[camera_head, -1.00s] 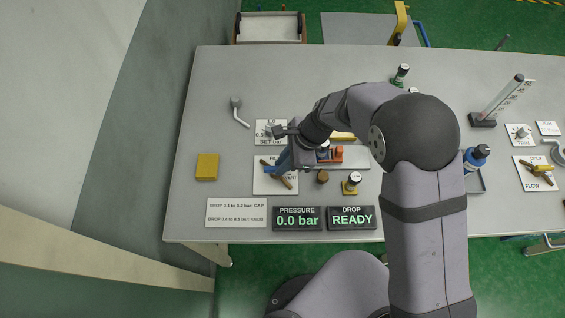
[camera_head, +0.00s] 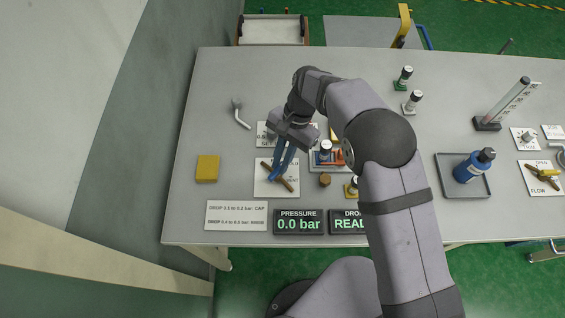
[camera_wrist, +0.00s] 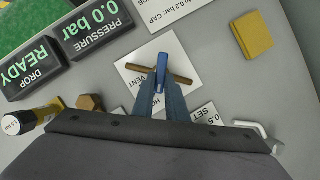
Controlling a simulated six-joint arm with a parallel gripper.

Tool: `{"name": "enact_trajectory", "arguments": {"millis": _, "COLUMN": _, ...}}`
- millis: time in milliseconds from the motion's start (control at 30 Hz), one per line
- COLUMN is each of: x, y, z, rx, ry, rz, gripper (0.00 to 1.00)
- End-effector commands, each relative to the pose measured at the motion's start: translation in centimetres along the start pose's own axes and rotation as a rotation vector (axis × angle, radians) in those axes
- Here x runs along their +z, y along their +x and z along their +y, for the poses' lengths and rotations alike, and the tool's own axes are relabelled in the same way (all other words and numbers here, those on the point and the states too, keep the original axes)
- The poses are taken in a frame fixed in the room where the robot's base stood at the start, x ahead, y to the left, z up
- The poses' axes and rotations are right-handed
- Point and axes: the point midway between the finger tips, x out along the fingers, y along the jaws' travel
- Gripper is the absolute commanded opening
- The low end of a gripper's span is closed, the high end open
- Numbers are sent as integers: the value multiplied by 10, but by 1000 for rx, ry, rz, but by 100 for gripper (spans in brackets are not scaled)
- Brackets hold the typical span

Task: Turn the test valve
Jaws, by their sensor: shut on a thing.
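The test valve stands on a white card (camera_head: 262,187) with partly hidden lettering, on the left half of the bench. It has a brown crossbar (camera_head: 289,185) and a bright blue lever (camera_wrist: 162,60). The crossbar also shows in the wrist view (camera_wrist: 181,79). My gripper (camera_head: 279,170) comes down over the valve from behind. In the wrist view its blue-grey fingers (camera_wrist: 161,88) are shut on the blue lever, which points across the crossbar. The fingers hide part of the lever and of the card. "VENT" can be read on the card in the wrist view.
A pressure display (camera_head: 298,221) reads 0.0 bar; the drop display (camera_head: 346,227), partly behind my arm, reads READY. A yellow block (camera_head: 207,168) lies left, a bent metal tool (camera_head: 240,115) behind. A brown hex piece (camera_head: 325,180) stands close right. A blue bottle (camera_head: 473,165) stands further right.

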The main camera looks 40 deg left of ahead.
Motion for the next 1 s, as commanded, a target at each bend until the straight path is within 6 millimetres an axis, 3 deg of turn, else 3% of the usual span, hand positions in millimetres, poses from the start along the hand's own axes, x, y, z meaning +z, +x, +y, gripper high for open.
{"name": "enact_trajectory", "arguments": {"millis": 500, "x": 2, "y": 2, "z": -10, "rx": 178, "ry": -432, "rz": 1, "gripper": 0}}
{"name": "enact_trajectory", "arguments": {"millis": 1000, "x": 4, "y": 1, "z": -13, "rx": 256, "ry": -623, "rz": 2, "gripper": 0}}
